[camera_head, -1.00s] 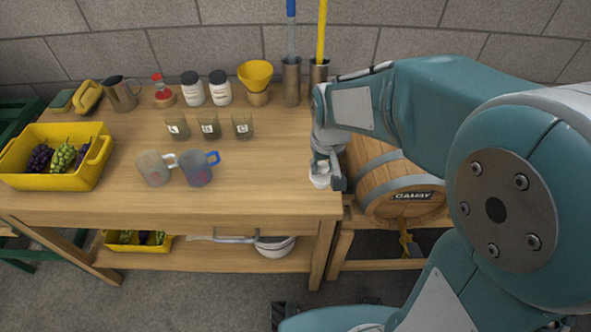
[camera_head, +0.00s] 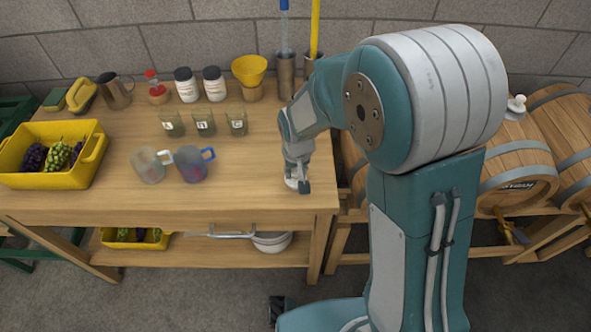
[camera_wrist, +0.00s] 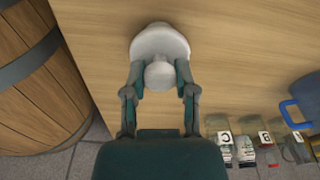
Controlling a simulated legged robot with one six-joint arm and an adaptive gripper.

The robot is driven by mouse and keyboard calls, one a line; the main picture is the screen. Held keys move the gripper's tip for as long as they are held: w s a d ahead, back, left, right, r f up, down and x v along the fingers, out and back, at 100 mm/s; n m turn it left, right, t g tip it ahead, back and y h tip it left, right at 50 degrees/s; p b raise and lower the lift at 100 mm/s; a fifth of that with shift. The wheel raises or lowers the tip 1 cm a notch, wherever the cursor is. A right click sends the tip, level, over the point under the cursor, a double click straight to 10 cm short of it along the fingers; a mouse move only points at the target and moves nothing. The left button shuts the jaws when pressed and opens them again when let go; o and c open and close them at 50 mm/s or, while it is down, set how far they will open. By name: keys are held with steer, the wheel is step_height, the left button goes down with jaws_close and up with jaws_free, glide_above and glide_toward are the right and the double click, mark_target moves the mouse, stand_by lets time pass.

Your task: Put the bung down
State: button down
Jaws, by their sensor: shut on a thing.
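The white bung (camera_wrist: 160,42) has a wide rounded body and a small round knob. My gripper (camera_wrist: 160,78) is shut on the knob, one finger on each side. In the head view my gripper (camera_head: 298,187) points down over the right end of the wooden table (camera_head: 240,185), near its front corner. Only a little of the bung (camera_head: 290,183) shows there, beside the fingers. I cannot tell whether the bung touches the tabletop.
Barrels (camera_head: 515,165) lie right of the table; one carries a white bung (camera_head: 516,105). Tabletop around my gripper is clear.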

steer(key=shift+c, duration=2)
jaws_free()
steer(key=shift+f, duration=0.1)
step_height(320, 180, up, 12)
steer(key=s, duration=0.1)
steer(key=shift+s+d, duration=0.15)
steer(key=shift+s, duration=0.1)
steer(key=s+d+r+m+t, duration=0.1)
steer(key=s+d+r+t, duration=0.1)
steer(key=s+d+r, duration=0.3)
steer(key=s+d+r+t, duration=0.2)
steer(key=s+d+r, duration=0.3)
steer(key=s, duration=0.7)
steer(key=shift+s+d+r+m, duration=0.2)
steer(key=shift+s+d+m, duration=0.2)
steer(key=shift+d, duration=0.75)
steer(key=shift+w, duration=0.1)
